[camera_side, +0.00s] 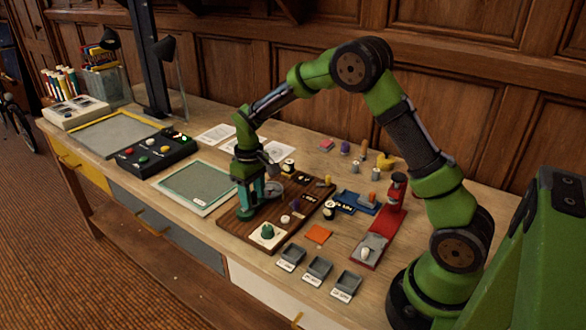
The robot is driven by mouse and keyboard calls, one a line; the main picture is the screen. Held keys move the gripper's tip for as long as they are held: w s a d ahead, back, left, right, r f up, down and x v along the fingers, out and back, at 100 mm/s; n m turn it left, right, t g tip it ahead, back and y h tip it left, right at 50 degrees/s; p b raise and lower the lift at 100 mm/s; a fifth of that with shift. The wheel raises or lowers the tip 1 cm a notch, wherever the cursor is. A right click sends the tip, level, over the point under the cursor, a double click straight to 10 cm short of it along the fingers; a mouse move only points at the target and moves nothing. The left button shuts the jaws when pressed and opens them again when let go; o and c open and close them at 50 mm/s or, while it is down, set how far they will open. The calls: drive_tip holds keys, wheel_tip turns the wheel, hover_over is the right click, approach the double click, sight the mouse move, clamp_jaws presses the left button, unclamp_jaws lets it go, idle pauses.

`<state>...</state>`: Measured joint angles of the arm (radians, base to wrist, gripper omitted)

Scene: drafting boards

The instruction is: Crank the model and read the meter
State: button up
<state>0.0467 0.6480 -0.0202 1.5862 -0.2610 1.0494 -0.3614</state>
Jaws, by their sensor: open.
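My gripper (250,207) points down over the left part of a dark wooden board (262,243), its teal fingers apart. A grey round part (275,189) sits on the board just right of the fingers; I cannot tell whether they touch it. What lies between the fingers is hidden. The board also carries a green knob on a white plate (267,232) at its near end, and small knobs and dark labelled plates. Two small round black-and-white pieces, one behind the gripper (288,166) and one at the board's right edge (328,211), may be dials; no reading is legible.
A red stand (372,243) and a blue tray (357,202) are right of the board. Several grey bins (318,268) line the front edge. A green-framed mat (195,187) and black button box (152,155) lie left. Papers and small objects lie behind.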

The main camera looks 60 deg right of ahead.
drive_tip(key=shift+d+r, duration=0.1)
drive_tip(key=shift+r, duration=3.35)
drive_tip(key=shift+w+f, duration=0.1)
drive_tip(key=shift+f, duration=0.05)
drive_tip(key=shift+s+a+f+m, duration=0.2)
drive_tip(key=shift+s+f+m, duration=0.2)
drive_tip(key=shift+s, duration=0.25)
drive_tip(key=s+a+r+m+t+y, duration=0.1)
drive_tip(key=s+a+r+t, duration=0.2)
drive_tip(key=s+r, duration=0.4)
drive_tip(key=s+a+r+m+t+y, duration=0.1)
drive_tip(key=s+r, duration=0.6)
drive_tip(key=s, duration=0.8)
drive_tip(key=a+m+t, duration=0.1)
drive_tip(key=a+t, duration=0.1)
drive_tip(key=t, duration=0.1)
drive_tip(key=shift+s, duration=0.25)
